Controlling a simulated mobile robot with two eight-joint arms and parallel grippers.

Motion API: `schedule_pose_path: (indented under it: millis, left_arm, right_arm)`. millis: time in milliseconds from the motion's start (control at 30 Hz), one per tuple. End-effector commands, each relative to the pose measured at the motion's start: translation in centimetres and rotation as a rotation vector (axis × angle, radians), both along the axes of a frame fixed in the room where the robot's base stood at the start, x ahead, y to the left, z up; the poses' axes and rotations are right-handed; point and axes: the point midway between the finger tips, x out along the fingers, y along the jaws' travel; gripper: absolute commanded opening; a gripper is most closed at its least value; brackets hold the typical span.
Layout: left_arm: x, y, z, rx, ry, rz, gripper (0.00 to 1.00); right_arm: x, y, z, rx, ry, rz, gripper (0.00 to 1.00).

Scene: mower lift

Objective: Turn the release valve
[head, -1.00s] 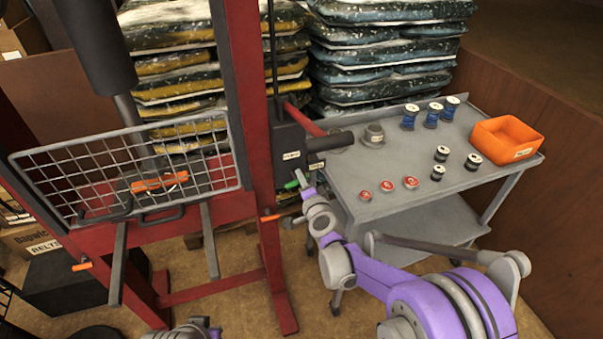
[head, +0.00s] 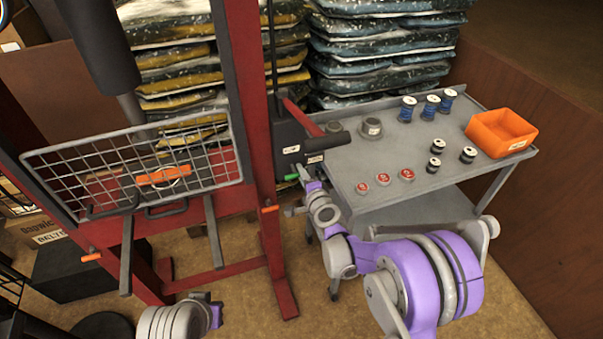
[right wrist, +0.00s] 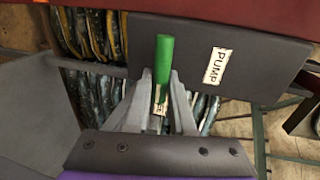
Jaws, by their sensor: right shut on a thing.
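The release valve has a green handle (head: 291,177), beside the lower edge of the dark pump block (head: 290,140) on the red frame. In the right wrist view the handle (right wrist: 164,62) stands upright in front of the block labelled PUMP (right wrist: 255,60). My right gripper (right wrist: 160,98) is shut on the green handle, with its grey fingers on either side of the lower part. It also shows small in the head view (head: 303,176). Part of my left arm shows at the bottom of the head view, and its jaws cannot be made out.
A grey cart (head: 445,185) with spools, red-topped tins and an orange bin (head: 502,132) stands to the right. The red lift frame (head: 250,90) with a wire basket (head: 130,175) is to the left. Stacked bags (head: 385,50) fill the back.

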Motion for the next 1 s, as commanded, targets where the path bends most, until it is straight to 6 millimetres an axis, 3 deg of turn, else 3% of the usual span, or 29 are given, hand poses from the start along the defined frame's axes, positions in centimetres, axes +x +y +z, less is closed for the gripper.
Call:
schedule_pose_path:
  millis: [100, 133, 300, 667, 1000]
  left_arm:
    - [0.0, 0.0, 0.0, 0.000, 0.000, 0.000, 0.00]
    - [0.0, 0.0, 0.0, 0.000, 0.000, 0.000, 0.00]
    - [0.0, 0.0, 0.0, 0.000, 0.000, 0.000, 0.00]
    - [0.0, 0.0, 0.0, 0.000, 0.000, 0.000, 0.00]
    - [0.0, 0.0, 0.0, 0.000, 0.000, 0.000, 0.00]
  right_arm:
    - [0.0, 0.0, 0.0, 0.000, 0.000, -0.001, 0.00]
    - [0.0, 0.0, 0.0, 0.000, 0.000, -0.001, 0.26]
    - [0.0, 0.0, 0.0, -0.001, 0.000, -0.001, 0.52]
    - [-0.6, -0.2, 0.1, -0.001, 0.000, -0.001, 0.52]
    - [-6.5, -2.1, 1.4, -0.001, 0.000, -0.001, 0.52]
